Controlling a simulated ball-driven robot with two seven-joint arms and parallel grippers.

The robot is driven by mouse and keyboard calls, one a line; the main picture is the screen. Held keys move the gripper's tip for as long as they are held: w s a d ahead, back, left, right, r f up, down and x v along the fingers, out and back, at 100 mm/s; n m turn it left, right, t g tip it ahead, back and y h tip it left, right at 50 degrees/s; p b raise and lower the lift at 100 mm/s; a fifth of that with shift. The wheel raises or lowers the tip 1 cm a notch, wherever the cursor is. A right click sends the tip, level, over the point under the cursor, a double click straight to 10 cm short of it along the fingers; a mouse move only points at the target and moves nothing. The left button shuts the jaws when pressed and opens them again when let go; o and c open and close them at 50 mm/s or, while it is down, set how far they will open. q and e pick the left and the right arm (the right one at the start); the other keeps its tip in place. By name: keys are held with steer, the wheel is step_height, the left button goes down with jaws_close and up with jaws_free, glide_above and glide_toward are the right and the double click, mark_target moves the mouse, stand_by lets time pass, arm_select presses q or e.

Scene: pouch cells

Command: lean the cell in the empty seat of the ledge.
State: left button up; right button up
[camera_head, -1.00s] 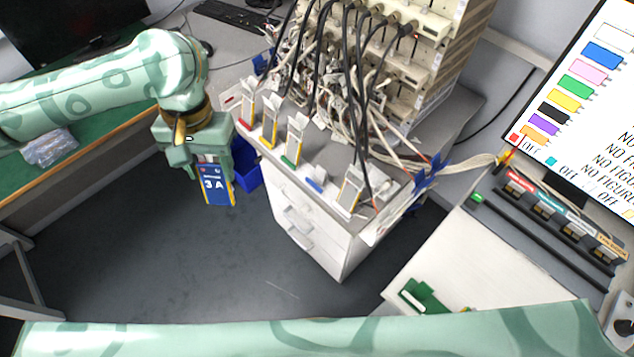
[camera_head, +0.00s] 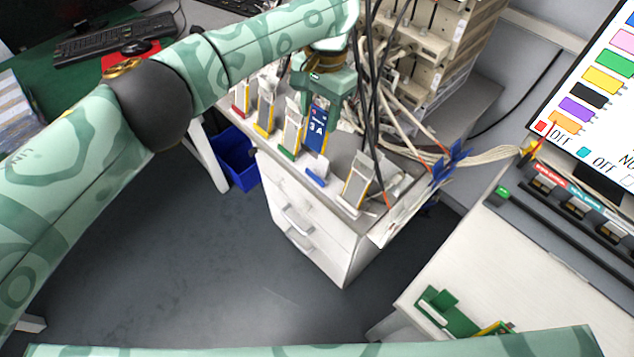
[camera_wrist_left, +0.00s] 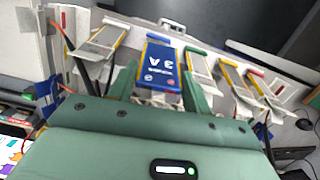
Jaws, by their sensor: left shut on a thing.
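The cell (camera_head: 317,129) is a blue pouch marked 3A with yellow edges. My left gripper (camera_head: 322,98) is shut on its upper part and holds it upright over the ledge (camera_head: 335,193). The blue-tabbed seat (camera_head: 316,178) is just below and in front of the cell, with no other cell in it. In the left wrist view the cell (camera_wrist_left: 160,68) is between the two fingers, its far end close to the blue tab (camera_wrist_left: 168,38). I cannot tell whether it touches the seat. My right gripper is out of view.
Pale cells lean on both sides: one at the green seat (camera_head: 291,135), one at the yellow seat (camera_head: 265,115), one to the right (camera_head: 356,180). Dark cables (camera_head: 368,95) hang close to the right of the held cell. A blue bin (camera_head: 236,158) stands below left.

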arm_select(q)
steer(key=shift+m, duration=0.5)
steer(key=f+b, duration=0.1)
steer(key=w+d+f+b, duration=0.1)
steer(key=f, duration=0.1)
steer(key=w+d+f+b, duration=0.1)
steer(key=b, duration=0.1)
steer(key=shift+d+f, duration=0.15)
steer(key=shift+d, duration=0.05)
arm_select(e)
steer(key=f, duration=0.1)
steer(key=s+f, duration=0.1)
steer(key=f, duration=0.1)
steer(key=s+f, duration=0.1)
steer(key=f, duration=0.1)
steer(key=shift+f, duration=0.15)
arm_select(q)
steer(key=shift+s+p, duration=0.1)
steer(key=shift+p, duration=0.2)
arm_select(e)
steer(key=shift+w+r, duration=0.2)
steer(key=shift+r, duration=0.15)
arm_select(q)
steer(key=shift+f, duration=0.1)
